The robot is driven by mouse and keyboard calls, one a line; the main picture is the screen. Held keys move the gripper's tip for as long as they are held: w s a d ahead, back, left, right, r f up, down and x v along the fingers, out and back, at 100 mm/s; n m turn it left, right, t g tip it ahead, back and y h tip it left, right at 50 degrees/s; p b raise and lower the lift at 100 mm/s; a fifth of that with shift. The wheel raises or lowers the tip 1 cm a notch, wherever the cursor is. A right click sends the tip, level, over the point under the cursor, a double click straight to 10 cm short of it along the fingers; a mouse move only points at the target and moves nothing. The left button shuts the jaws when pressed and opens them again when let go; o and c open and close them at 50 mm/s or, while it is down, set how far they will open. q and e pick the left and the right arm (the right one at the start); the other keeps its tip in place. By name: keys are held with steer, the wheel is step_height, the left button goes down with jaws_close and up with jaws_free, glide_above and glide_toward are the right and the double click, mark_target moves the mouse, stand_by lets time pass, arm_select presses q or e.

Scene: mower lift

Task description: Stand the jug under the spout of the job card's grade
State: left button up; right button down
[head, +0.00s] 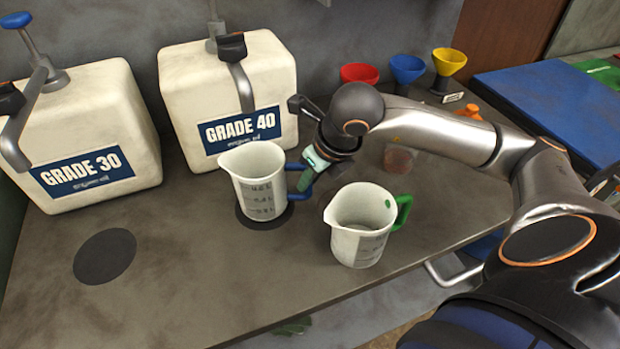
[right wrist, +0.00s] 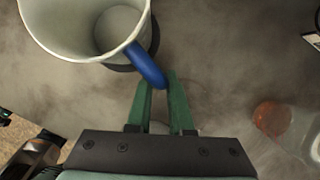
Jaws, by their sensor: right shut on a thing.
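A white jug with a blue handle (head: 256,178) stands upright at the dark round pad (head: 244,219) in front of the GRADE 40 container (head: 178,100). My right gripper (head: 307,176) is shut on its blue handle; the right wrist view shows the handle (right wrist: 147,65) at the green fingers (right wrist: 159,88). I cannot tell whether the jug's base touches the pad. The GRADE 40 pump spout (head: 240,82) is behind and above the jug. The GRADE 30 container (head: 95,130) and its spout (head: 14,145) are at left. I see no readable job card. My left gripper is out of view.
A second white jug with a green handle (head: 360,230) stands right of the held one, near the bench's front edge. The GRADE 30 pad (head: 104,256) is bare. Red (head: 359,74), blue (head: 406,68) and yellow (head: 449,61) funnels stand at the back.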

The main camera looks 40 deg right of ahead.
steer(key=shift+f, duration=0.3)
steer(key=shift+f, duration=0.2)
steer(key=c, duration=0.8)
jaws_free()
steer(key=shift+s+r, duration=0.1)
steer(key=shift+r, duration=0.4)
steer(key=p+v, duration=0.1)
steer(key=v, duration=1)
steer(key=shift+s+r, duration=0.15)
